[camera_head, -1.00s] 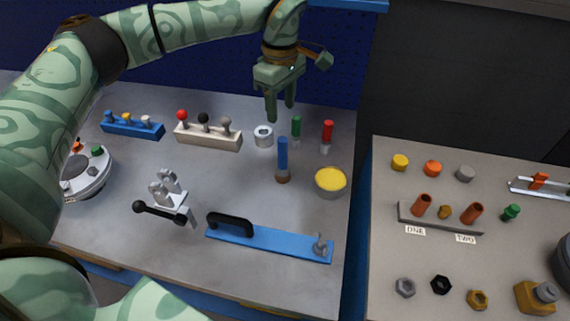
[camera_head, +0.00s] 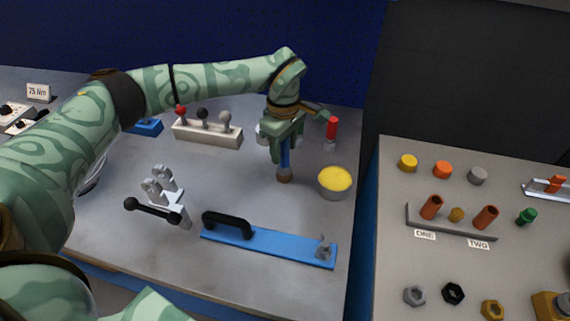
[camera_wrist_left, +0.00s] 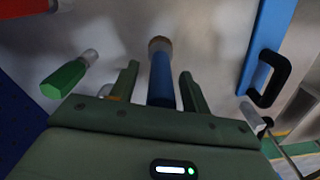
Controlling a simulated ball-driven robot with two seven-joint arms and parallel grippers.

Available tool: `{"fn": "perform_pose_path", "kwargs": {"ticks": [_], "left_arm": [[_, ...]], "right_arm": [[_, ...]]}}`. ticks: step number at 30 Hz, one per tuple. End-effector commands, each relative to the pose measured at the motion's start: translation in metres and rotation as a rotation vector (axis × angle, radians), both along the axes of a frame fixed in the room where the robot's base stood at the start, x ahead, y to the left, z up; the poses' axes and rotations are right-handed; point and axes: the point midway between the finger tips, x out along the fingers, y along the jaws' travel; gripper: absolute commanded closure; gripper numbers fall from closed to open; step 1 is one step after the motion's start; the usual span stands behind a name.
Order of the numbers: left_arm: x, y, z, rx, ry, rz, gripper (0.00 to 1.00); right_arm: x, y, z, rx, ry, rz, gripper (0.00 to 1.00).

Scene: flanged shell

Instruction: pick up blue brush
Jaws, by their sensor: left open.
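The blue brush (camera_head: 284,160) stands upright on the grey table, its brown bristle end down. My left gripper (camera_head: 284,158) has come down over it from above. In the left wrist view the blue handle (camera_wrist_left: 161,80) lies between the two open fingers (camera_wrist_left: 160,85), with a gap on each side. The brown end (camera_wrist_left: 160,44) shows beyond the fingertips. In the head view the top of the brush is hidden by the gripper. My right gripper is not in view.
A yellow-filled cup (camera_head: 335,182) stands close to the brush's right. A red-handled tool (camera_head: 331,131) stands behind it, and a green-handled one (camera_wrist_left: 66,77) shows in the wrist view. A blue plate with a black handle (camera_head: 275,247) lies in front.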

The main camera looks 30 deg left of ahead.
Motion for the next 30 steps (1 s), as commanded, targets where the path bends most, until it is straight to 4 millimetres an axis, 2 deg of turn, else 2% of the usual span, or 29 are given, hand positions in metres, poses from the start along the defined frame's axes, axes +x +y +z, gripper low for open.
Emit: {"fn": "perform_pose_path", "kwargs": {"ticks": [2,3,7,8,16,20,23,26,30], "left_arm": [[0.000,0.000,0.002,0.000,-0.002,0.000,0.53],[0.000,0.000,0.002,0.000,-0.002,0.000,0.58],[0.000,0.000,0.002,0.000,-0.002,0.000,0.94],[0.000,0.000,0.002,0.000,-0.002,0.000,1.00],[0.000,0.000,0.002,0.000,-0.002,-0.001,1.00],[0.001,0.000,0.009,-0.001,-0.004,-0.001,1.00],[0.001,0.000,0.021,0.000,-0.006,-0.001,1.00],[0.001,0.000,0.041,0.000,-0.008,-0.001,1.00],[-0.028,-0.008,0.076,0.000,-0.009,-0.004,1.00]], "right_arm": [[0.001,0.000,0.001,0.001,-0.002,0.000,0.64],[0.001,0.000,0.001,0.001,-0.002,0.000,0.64],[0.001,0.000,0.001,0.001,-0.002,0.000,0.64],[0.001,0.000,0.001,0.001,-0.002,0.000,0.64],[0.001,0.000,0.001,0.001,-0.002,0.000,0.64],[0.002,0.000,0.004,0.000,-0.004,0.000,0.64],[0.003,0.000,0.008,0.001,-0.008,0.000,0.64],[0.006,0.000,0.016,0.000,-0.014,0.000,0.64],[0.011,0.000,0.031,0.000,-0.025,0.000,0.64]]}}
